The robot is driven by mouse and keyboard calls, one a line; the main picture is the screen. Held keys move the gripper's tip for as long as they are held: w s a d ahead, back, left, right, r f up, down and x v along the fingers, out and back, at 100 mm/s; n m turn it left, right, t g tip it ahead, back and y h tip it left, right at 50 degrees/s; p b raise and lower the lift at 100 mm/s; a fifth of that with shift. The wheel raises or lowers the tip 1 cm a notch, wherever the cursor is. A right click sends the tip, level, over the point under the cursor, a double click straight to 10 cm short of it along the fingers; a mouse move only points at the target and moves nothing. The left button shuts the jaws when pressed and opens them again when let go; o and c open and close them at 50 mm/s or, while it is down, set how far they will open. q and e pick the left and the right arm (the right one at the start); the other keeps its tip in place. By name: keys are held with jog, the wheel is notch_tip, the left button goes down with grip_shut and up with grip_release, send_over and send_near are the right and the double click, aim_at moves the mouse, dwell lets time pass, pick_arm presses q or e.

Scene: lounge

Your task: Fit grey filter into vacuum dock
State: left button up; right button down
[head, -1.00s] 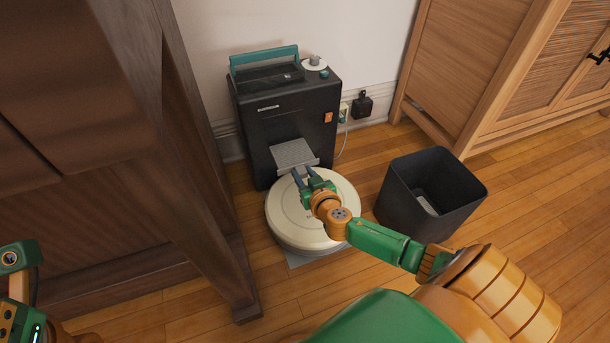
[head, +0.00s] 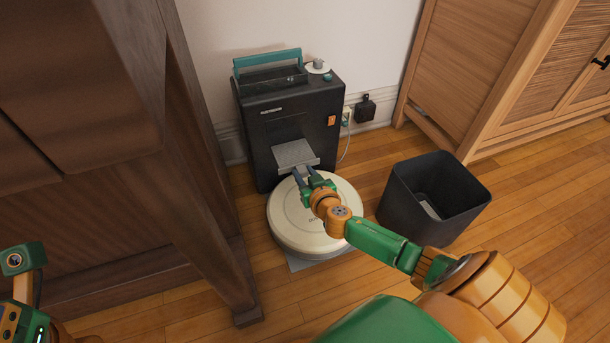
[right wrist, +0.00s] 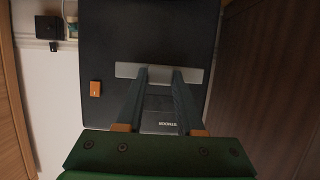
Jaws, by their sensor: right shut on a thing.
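The vacuum dock (head: 262,158) is a tall black box with a teal handle against the wall; its front also fills the right wrist view (right wrist: 100,35). The flat grey filter (head: 293,153) is at the dock's front, in front of a dark recess. In the right wrist view it shows as a grey strip (right wrist: 158,74) across the fingertips. My right gripper (head: 304,178) is shut on the filter's near edge, above the round vacuum. I cannot tell whether the filter's far edge is inside the dock. Only part of my left arm shows at lower left; its fingers are out of view.
A cream robot vacuum (head: 330,232) sits on the floor at the dock's foot. A black bin (head: 400,205) stands to the right. A dark wooden furniture leg (head: 205,190) is close on the left. A wooden cabinet (head: 470,70) is at the back right.

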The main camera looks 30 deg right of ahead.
aim_at(291, 150)
jog(key=shift+w+d+b, duration=0.25)
jog(key=shift+w+b, duration=0.15)
jog(key=shift+w, duration=0.7)
jog(key=shift+w+d+b, duration=0.25)
jog(key=shift+w+b, duration=0.15)
jog(key=shift+w, duration=0.65)
jog(key=shift+w+d+b, duration=0.2)
jog(key=shift+w+b, duration=0.3)
jog(key=shift+w, duration=0.35)
jog(key=shift+w+d+b, duration=0.2)
jog(key=shift+w+b, duration=0.25)
jog(key=shift+w, duration=0.35)
jog(key=shift+w+d+b, duration=0.2)
jog(key=shift+w+b, duration=0.3)
jog(key=shift+w, duration=0.35)
jog(key=shift+c, duration=2.3)
grip_release()
jog(key=shift+p+v, duration=1)
jog(key=shift+p, duration=0.15)
jog(key=p+v, duration=0.2)
jog(key=v, duration=0.1)
jog(key=shift+s+r+p, duration=0.15)
jog(key=shift+r+p, duration=0.1)
jog(key=shift+p, duration=0.15)
jog(key=shift+s+a, duration=0.1)
jog(key=shift+s, duration=0.25)
